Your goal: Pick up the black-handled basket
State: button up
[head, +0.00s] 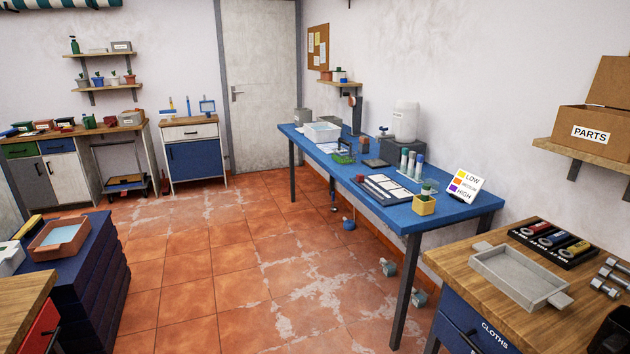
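A small green basket with a black handle (343,157) stands on the blue table (455,215), toward its far left part. Its handle stands up above it. A white tub (322,132) is close behind it. My gripper is not in view.
A wooden bench (460,262) with a grey tray stands at front right. Dark blue drawers (85,275) stand at left. The tiled floor between is mostly clear; small objects lie under the blue table.

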aim_at(344, 160)
jog(key=i, duration=1.95)
